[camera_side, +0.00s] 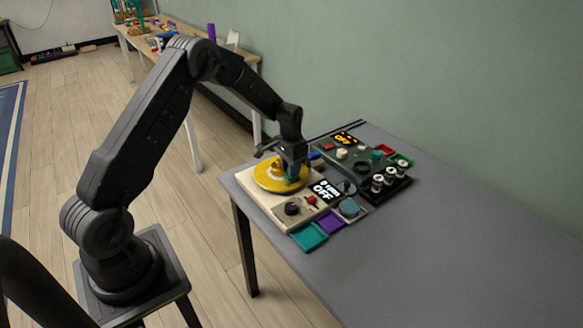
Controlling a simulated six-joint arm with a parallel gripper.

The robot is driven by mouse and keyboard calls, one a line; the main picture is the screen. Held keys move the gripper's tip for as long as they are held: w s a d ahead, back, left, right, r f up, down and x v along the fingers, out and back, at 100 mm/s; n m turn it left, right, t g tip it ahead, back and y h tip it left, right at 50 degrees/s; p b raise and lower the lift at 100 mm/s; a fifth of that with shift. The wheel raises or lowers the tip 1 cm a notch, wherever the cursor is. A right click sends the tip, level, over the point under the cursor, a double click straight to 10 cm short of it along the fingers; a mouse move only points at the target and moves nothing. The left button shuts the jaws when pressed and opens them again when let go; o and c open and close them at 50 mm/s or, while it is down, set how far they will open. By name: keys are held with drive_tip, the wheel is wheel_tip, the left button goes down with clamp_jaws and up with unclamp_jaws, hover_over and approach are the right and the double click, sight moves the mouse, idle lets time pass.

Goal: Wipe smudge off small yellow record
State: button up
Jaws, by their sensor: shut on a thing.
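The small yellow record (266,183) lies flat on a cream player box (254,204) at the near left corner of the grey table. My gripper (292,172) is over the right part of the record, pointing down. It is shut on a small teal-green thing (291,179), which is low at the record's surface; I cannot tell whether it touches. A yellow knob-like piece (277,168) stands near the record's middle. No smudge can be made out at this size, and my gripper hides part of the record.
An "OFF" display (325,190), a black knob (292,208) and a red control (311,200) are on the box. Teal (309,236) and purple (331,222) trays lie in front. A dark green panel (333,151) and several white-topped cylinders stand behind right. The table's right side is clear.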

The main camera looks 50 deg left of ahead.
drive_tip(key=shift+s+d+f, duration=0.1)
drive_tip(key=shift+d+f, duration=0.1)
drive_tip(key=shift+d, duration=1.8)
drive_tip(key=shift+s, duration=0.35)
drive_tip(key=shift+a+r, duration=0.15)
drive_tip(key=shift+a, duration=0.9)
drive_tip(key=shift+a+r, duration=0.1)
drive_tip(key=shift+a, duration=0.9)
drive_tip(key=shift+f, duration=0.15)
drive_tip(key=shift+d, duration=0.15)
drive_tip(key=shift+d+f, duration=0.15)
drive_tip(key=shift+d, duration=1.8)
drive_tip(key=shift+s, duration=0.1)
